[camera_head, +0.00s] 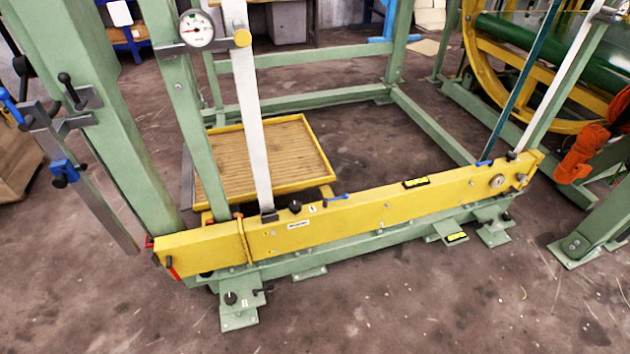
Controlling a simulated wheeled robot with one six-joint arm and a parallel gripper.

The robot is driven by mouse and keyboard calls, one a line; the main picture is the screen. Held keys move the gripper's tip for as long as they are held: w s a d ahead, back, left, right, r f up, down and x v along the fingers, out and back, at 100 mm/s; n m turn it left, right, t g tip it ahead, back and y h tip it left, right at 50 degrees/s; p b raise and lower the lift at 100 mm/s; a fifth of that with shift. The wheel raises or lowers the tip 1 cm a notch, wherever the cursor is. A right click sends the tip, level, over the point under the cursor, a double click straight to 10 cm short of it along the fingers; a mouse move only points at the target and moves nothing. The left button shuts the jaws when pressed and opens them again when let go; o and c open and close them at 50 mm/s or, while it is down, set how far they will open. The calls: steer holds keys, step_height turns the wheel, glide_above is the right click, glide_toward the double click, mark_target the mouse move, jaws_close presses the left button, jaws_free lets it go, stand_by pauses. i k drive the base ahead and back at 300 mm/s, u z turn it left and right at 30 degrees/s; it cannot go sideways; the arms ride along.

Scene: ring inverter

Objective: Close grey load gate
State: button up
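A long grey bar (98,207), which looks like the grey load gate, is at the left beside the thick green post (108,110). It slants down and to the right, and its lower end sticks out in front of the post, near the left end of the yellow beam. A grey bracket (75,122) with black knobs joins it to the post. A blue clamp (63,167) with a black knob sits on the bar, and a blue handle (11,104) is at its upper end. I cannot tell how a latch would meet it. My gripper is not in view.
A yellow beam (370,206) crosses the front on green feet. A slatted platform with a yellow rim (322,158) lies behind it. A white strap (250,110) and a dial gauge (196,29) are above. The front floor is clear.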

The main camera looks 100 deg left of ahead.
mark_target(187, 191)
steer(key=u, duration=5.45)
steer(key=i, duration=6)
